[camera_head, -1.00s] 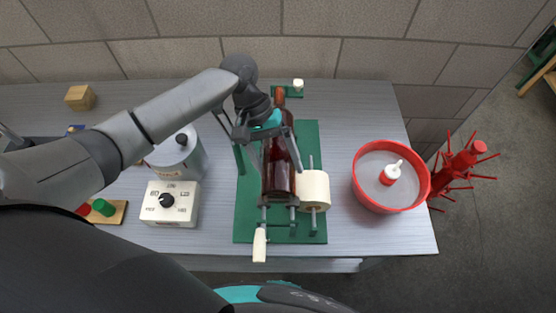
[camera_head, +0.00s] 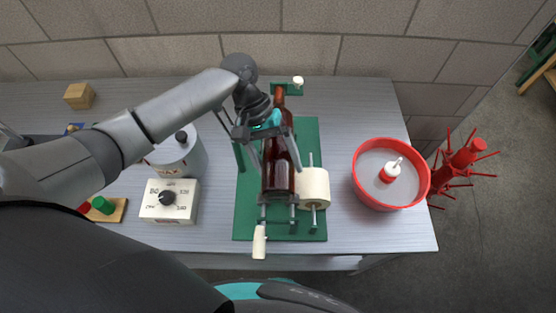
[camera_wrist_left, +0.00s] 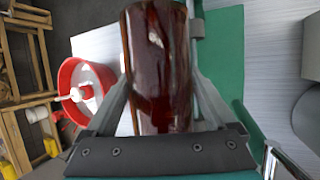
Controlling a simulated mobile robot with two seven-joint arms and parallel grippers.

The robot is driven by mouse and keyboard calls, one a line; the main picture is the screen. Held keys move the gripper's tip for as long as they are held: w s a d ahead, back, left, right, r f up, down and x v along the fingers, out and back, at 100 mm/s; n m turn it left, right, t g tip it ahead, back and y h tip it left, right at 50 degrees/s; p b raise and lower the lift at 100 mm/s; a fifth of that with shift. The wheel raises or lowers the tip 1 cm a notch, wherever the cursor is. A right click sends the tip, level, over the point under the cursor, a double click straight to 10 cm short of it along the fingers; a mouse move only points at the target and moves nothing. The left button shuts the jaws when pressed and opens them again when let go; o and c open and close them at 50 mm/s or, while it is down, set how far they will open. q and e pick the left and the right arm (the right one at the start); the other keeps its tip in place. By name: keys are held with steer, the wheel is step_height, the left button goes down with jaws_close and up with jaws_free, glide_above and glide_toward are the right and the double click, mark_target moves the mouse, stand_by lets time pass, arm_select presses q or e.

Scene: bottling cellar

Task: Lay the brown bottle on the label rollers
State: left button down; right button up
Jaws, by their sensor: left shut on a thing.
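The brown bottle (camera_head: 279,179) lies lengthwise over the green label roller stand (camera_head: 306,138), its neck toward the wall and its base toward the front edge. My left gripper (camera_head: 277,150) is shut on the bottle's body from above. In the left wrist view the bottle (camera_wrist_left: 158,62) fills the space between the two fingers. The rollers (camera_head: 293,214) show at the bottle's base end; the rest are hidden beneath it. I cannot tell whether the bottle touches them. A white label roll (camera_head: 314,187) sits right beside the bottle. My right gripper is not in view.
A red basin (camera_head: 360,188) with a small red-and-white bottle stands to the right. A white dial box (camera_head: 169,201) and a round grey pot (camera_head: 178,156) stand to the left. A pale crank handle (camera_head: 259,242) sticks out at the front. A red bottle tree (camera_head: 458,166) stands beyond the table.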

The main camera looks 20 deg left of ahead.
arm_select(q)
steer(key=shift+f, duration=0.2)
stand_by(0.4)
steer(key=shift+c, duration=0.6)
jaws_free()
steer(key=shift+o, duration=0.6)
steer(key=shift+s+f, duration=0.1)
steer(key=shift+f, duration=0.1)
steer(key=v, duration=1.5)
steer(key=shift+r, duration=0.25)
